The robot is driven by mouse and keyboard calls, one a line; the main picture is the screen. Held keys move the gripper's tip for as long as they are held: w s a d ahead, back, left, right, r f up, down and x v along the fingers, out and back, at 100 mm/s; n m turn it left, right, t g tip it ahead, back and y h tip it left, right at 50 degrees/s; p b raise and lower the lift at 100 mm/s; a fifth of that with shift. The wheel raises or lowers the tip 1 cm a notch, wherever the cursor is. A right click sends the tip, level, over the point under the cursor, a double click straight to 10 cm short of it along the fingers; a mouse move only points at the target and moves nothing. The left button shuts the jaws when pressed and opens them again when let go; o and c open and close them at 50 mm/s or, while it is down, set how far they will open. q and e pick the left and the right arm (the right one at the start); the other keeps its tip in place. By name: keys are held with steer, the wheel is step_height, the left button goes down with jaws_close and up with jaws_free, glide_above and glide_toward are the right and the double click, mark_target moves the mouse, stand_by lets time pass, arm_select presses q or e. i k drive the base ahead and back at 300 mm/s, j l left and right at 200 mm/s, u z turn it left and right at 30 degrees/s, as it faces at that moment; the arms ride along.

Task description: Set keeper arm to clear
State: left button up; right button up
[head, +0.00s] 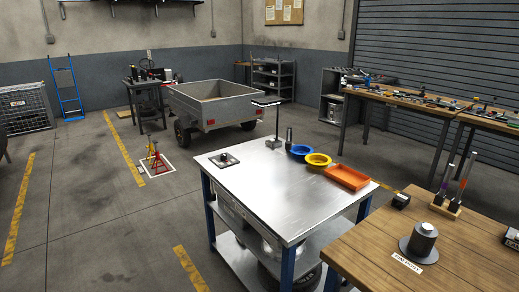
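I cannot tell for certain which part is the keeper arm. A small dark plate with a raised knob (225,159) lies at the left of the steel-topped table (262,190). A grey cylindrical post on a round base (421,241) stands on the wooden bench (375,232) at the lower right, behind a white label (407,262) that seems to read "RIM POST". No arm can be made out clearly on either fixture. Neither of my grippers is in view.
A grey trailer (218,105) and a red stand (155,158) are behind. Floor at left is mostly clear.

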mark_target(288, 144)
steer(key=i+j+z, duration=0.15)
steer(key=i, duration=0.15)
steer(key=i+z, duration=0.15)
steer(key=i+j, duration=0.15)
steer(key=j, duration=0.2)
steer(key=i+j, duration=0.15)
steer(key=j, duration=0.25)
steer(key=i+j, duration=0.15)
steer(key=j, duration=0.2)
steer(key=i+j, duration=0.15)
steer(key=j, duration=0.2)
steer(key=i+j, duration=0.15)
steer(key=j, duration=0.2)
